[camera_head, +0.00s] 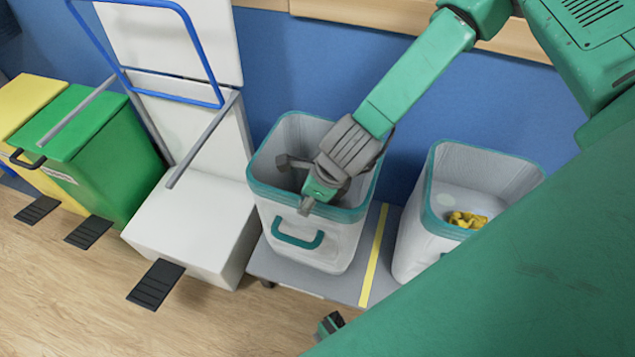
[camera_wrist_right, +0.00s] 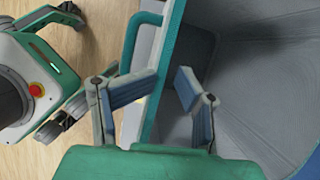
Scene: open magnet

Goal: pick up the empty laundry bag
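The empty laundry bag (camera_head: 335,240) is a white-grey open bin-like bag with a teal rim and a teal front handle. It stands upright on a grey cart; its visible inside is bare, though my arm hides part of it. My right gripper (camera_head: 296,184) is over its front rim. In the right wrist view, my right gripper (camera_wrist_right: 160,95) is open, with one finger outside and one inside the bag's wall (camera_wrist_right: 167,60). Gaps show between fingers and wall. A second, similar bag (camera_head: 420,240) at the right holds a yellow cloth-like item (camera_head: 467,220). My left gripper is not in view.
The grey cart (camera_head: 335,285) has a yellow stripe (camera_head: 374,255) between the bags. A white pedal bin (camera_head: 190,225) with a raised lid and blue frame (camera_head: 213,70) stands close at left, beside green (camera_head: 110,150) and yellow (camera_head: 22,100) bins. A blue wall is behind; wooden floor lies in front.

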